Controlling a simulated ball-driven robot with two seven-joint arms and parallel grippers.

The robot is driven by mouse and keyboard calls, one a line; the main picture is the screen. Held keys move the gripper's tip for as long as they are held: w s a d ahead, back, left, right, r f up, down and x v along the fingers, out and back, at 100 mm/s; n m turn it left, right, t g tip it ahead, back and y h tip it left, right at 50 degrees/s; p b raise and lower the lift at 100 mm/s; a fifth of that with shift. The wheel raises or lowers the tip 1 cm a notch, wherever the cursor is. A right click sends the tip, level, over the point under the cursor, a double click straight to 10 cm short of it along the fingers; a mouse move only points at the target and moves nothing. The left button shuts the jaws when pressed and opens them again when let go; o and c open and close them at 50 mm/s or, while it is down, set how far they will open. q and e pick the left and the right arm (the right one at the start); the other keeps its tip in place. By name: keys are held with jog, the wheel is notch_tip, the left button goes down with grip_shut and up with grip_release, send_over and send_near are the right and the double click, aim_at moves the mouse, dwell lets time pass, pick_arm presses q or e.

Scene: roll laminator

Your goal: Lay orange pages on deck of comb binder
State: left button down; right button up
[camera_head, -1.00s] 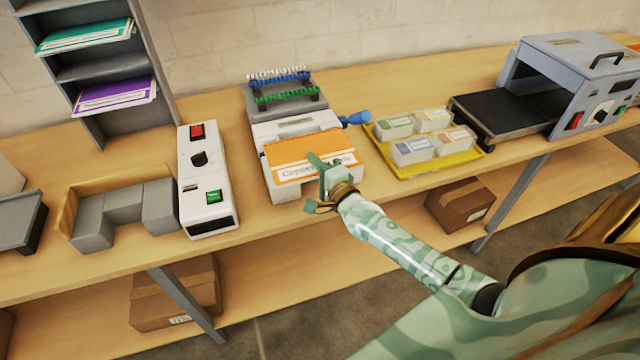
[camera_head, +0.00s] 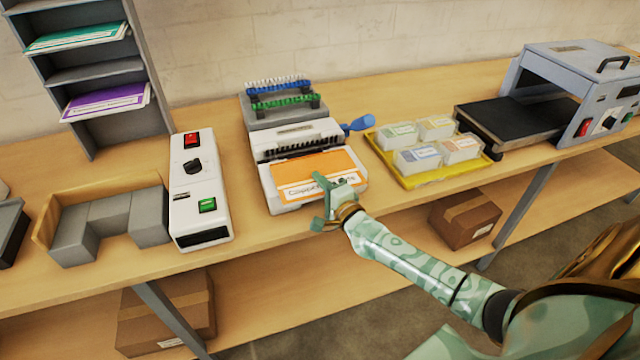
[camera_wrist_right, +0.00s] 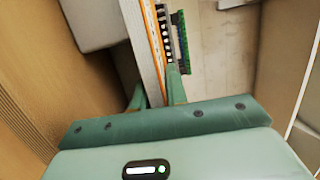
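The orange pages (camera_head: 312,172), with a white title band, lie on the front deck of the white comb binder (camera_head: 285,203). They look flat, with the binder's dark row of teeth just behind them. My right gripper (camera_head: 330,190) is at the front right edge of the pages and hides part of the title. In the right wrist view its fingers (camera_wrist_right: 155,90) are apart, one on each side of the thin orange and white page edge (camera_wrist_right: 153,50), with a gap between them. My left gripper is not in view.
A white control box (camera_head: 200,190) stands left of the binder, near a grey stepped block (camera_head: 100,220). A yellow tray (camera_head: 430,178) of card stacks and the laminator (camera_head: 580,90) are to the right. A blue handle (camera_head: 360,123) sticks out of the binder's right side.

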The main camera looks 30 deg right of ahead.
jog(key=shift+o, duration=1.2)
jog(key=shift+r, duration=0.1)
jog(key=shift+s+r, duration=0.1)
jog(key=shift+r, duration=0.05)
jog(key=s+p, duration=0.2)
jog(key=s, duration=1)
jog(key=s+a+f+n+g, duration=0.1)
jog(key=s+f+n+g, duration=0.25)
jog(key=s+f, duration=0.45)
jog(key=s+a+f+n+g+y, duration=0.1)
jog(key=s+f+n+g, duration=0.3)
jog(key=f, duration=0.9)
jog(key=s+a+f+n+g, duration=0.1)
jog(key=s+f+n+g, duration=0.1)
jog(key=s+f+n, duration=0.6)
jog(key=s+a+f+n+g, duration=0.2)
jog(key=s+f, duration=0.4)
jog(key=s, duration=0.4)
jog(key=s+a+f+n+g, duration=0.3)
jog(key=s+f, duration=0.4)
jog(key=s, duration=0.3)
jog(key=n+g, duration=0.1)
jog(key=g, duration=0.1)
jog(key=shift+s+a+g+h+b, duration=0.2)
jog(key=shift+s+g+h+b, duration=0.1)
jog(key=shift+g+b, duration=0.1)
